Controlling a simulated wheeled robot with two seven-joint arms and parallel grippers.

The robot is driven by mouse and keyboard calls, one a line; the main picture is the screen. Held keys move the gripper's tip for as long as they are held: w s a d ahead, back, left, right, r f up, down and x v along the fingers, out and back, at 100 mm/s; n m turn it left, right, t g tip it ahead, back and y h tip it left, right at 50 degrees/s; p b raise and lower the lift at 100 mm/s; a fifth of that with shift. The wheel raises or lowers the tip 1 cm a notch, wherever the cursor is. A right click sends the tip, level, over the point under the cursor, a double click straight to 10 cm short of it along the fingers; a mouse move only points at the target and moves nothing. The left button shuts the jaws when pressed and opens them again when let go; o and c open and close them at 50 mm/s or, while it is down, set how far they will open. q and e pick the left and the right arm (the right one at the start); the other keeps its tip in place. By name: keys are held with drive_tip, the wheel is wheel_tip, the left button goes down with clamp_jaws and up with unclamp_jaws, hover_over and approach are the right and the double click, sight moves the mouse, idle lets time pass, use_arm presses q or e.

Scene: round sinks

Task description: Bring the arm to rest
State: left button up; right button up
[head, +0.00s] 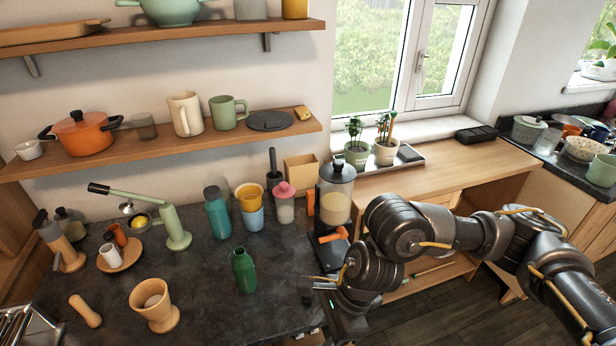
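My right arm comes in from the right and bends down at the front right edge of the dark counter. My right gripper (318,288) is low beside that edge, partly covered by my own arm links. Its fingers are small and dark here, so I cannot tell whether they are open or shut, and I see no object clearly held in it. A green bottle (244,270) stands upright on the counter to the left of the gripper, apart from it. My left gripper is not in view.
A blender-like jar (336,192) stands close behind my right gripper. A wooden mortar (154,304), a green lever press (174,226) and a teal bottle (217,212) stand on the counter (205,280). Shelves hold an orange pot (84,134) and mugs. Floor shows at lower right.

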drive_tip(key=s+a+r+m+t+y, duration=0.1)
drive_tip(key=a+r+m+y, duration=0.25)
drive_tip(key=a+m, duration=0.25)
drive_tip(key=s+a+r+m+t+y, duration=0.1)
drive_tip(key=a+r+m+t+y, duration=0.1)
drive_tip(key=a+m+y, duration=0.4)
drive_tip(key=w+d+f+m+t+h, duration=0.3)
drive_tip(key=w+d+m+t+h, duration=0.35)
drive_tip(key=m, duration=1.55)
drive_tip(key=s+d+f+m+h, duration=0.1)
drive_tip(key=d+f+m+h, duration=0.1)
drive_tip(key=d+f+m, duration=0.3)
drive_tip(key=s+d+f+m+h, duration=0.15)
drive_tip(key=d+m, duration=0.25)
drive_tip(key=d, duration=0.4)
drive_tip(key=s+d+f+m+g+h, duration=0.45)
drive_tip(key=s+d+f+m, duration=0.55)
drive_tip(key=s+d+m, duration=0.3)
wheel_tip(320, 180, down, 28)
drive_tip(key=s+d+n+g, duration=0.1)
drive_tip(key=s+g, duration=0.1)
drive_tip(key=s, duration=0.1)
drive_tip(key=s+d+f, duration=0.3)
drive_tip(key=s+f, duration=1.1)
drive_tip(key=s, duration=0.1)
drive_tip(key=shift+s+f+n+g+b, duration=0.2)
drive_tip(key=shift+f+n+g+b, duration=0.1)
drive_tip(key=shift+g+b, duration=0.1)
